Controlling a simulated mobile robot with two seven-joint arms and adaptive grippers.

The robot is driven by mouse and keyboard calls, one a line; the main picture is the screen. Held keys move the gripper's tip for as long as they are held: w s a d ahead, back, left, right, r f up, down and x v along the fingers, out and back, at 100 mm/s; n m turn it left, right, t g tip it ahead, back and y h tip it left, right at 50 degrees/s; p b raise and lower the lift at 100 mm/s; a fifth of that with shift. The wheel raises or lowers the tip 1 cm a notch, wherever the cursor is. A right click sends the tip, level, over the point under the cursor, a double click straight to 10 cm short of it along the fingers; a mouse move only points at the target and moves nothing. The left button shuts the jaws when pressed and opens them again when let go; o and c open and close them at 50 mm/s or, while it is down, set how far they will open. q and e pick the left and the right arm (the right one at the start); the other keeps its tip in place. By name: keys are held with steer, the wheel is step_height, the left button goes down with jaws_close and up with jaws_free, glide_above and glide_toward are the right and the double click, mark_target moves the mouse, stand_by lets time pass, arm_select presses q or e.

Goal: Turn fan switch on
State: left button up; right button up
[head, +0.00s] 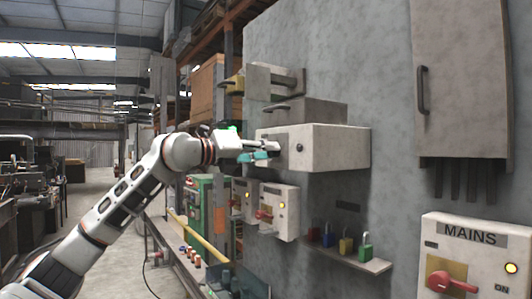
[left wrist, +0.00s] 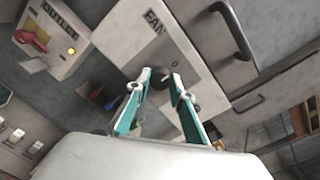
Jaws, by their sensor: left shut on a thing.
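The fan box (head: 335,150) is a pale box on the grey wall panel in the head view. Its front face (left wrist: 145,35), lettered FAN, shows in the left wrist view. My left gripper (head: 272,150) is at that face, and its teal fingers (left wrist: 161,76) are shut on the dark fan switch handle (left wrist: 160,83). The fingers hide part of the handle, and its exact position is hard to tell. A dark round piece (head: 299,148) on the box face shows no light. My right gripper is not in view.
The outlet box (left wrist: 60,42) with a red handle and lit yellow lamp is near. Below the fan box are a similar box (head: 280,212) and a shelf (head: 345,257) with coloured padlocks. The mains box (head: 475,262) is at lower right.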

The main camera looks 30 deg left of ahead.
arm_select(q)
steer(key=shift+m+h+p, duration=0.4)
steer(key=shift+m+p, duration=0.35)
steer(key=shift+m, duration=5.25)
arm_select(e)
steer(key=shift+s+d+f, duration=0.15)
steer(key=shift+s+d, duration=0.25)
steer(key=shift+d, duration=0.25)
arm_select(q)
steer(key=shift+f, duration=0.1)
steer(key=o, duration=1.1)
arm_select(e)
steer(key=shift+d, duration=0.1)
